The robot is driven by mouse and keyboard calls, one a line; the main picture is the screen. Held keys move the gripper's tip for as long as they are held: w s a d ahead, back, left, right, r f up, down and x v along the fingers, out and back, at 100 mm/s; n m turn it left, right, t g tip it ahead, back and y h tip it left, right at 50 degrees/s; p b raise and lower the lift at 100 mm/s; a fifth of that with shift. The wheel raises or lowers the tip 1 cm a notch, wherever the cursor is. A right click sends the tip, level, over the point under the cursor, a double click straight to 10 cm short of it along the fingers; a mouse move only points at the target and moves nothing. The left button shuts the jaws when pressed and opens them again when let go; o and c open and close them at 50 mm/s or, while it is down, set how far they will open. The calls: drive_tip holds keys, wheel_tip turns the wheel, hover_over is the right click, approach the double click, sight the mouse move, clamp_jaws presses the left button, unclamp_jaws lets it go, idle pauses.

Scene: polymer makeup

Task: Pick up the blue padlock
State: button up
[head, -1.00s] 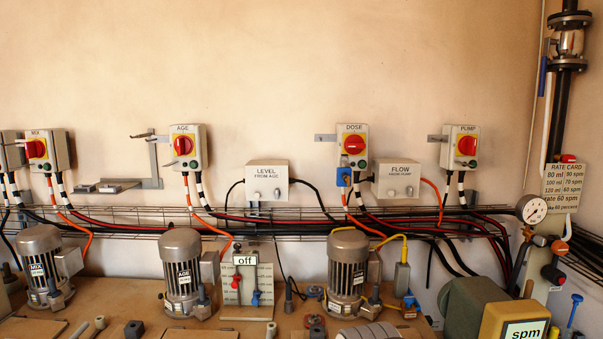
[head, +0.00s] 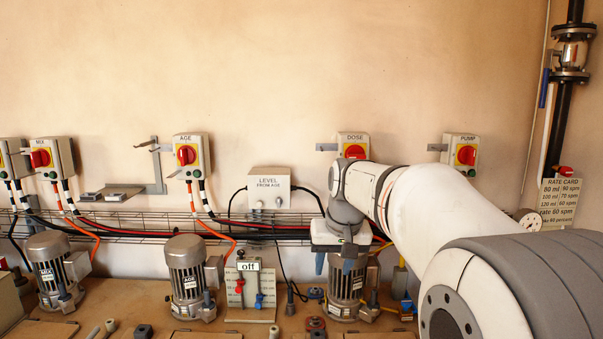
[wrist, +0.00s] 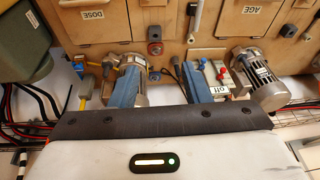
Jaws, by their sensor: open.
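In the earlier head view a blue padlock-like piece hangs under the DOSE switch box (head: 353,140), and my arm now covers that spot. My gripper (head: 334,264) points down in front of the wall, below and slightly left of the DOSE box. Its bluish fingers are apart, over the motor (head: 346,287) beneath that box. In the wrist view the two fingers of my gripper (wrist: 162,84) stand apart with nothing between them, above the bench with the motor (wrist: 132,82) behind.
The AGE switch box (head: 191,157) and the LEVEL box (head: 269,188) are on the wall to the left. A wire tray (head: 130,228) with cables runs along the wall. A blue-handled lever (head: 259,300) and a red one (head: 239,287) stand on the off panel.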

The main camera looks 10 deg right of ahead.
drive_tip(key=w+d+r+m+t+p, duration=0.1)
drive_tip(key=w+d+r+p, duration=0.45)
drive_tip(key=w, duration=0.55)
drive_tip(key=w+d+r+p, duration=0.3)
drive_tip(key=w+d+r, duration=0.3)
drive_tip(key=w+r, duration=0.35)
drive_tip(key=p+x, duration=0.1)
drive_tip(key=x, duration=0.7)
drive_tip(key=shift+f+p, duration=0.25)
drive_tip(key=shift+p, duration=0.1)
drive_tip(key=shift+c, duration=0.3)
clamp_jaws()
